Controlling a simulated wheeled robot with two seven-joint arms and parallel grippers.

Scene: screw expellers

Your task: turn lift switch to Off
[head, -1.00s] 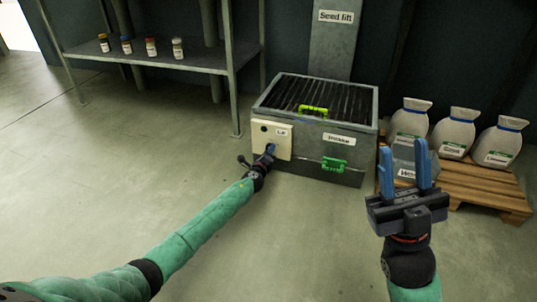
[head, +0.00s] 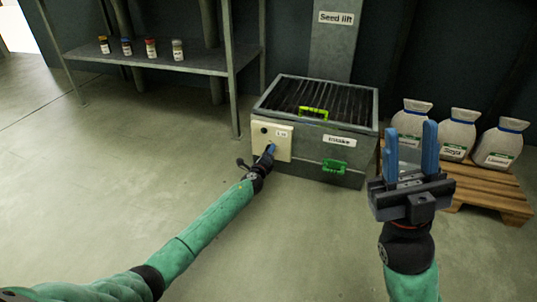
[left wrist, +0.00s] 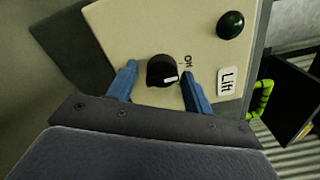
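The lift switch is a black round knob (left wrist: 160,69) with a white pointer mark, on a cream panel labelled "Lift" (head: 283,144). In the left wrist view the mark points right and slightly down, towards printed text that my finger partly covers. My left gripper (left wrist: 160,87) is open, with one blue finger on each side of the knob and gaps visible. In the head view my left gripper (head: 266,157) is at the panel and hides the knob. My right gripper (head: 411,150) is open and empty, raised at the right.
The panel is on a grey metal intake box (head: 350,126) with green handles. Several sacks (head: 455,135) stand on a wooden pallet (head: 490,183) at right. A shelf (head: 190,59) with small bottles is at left.

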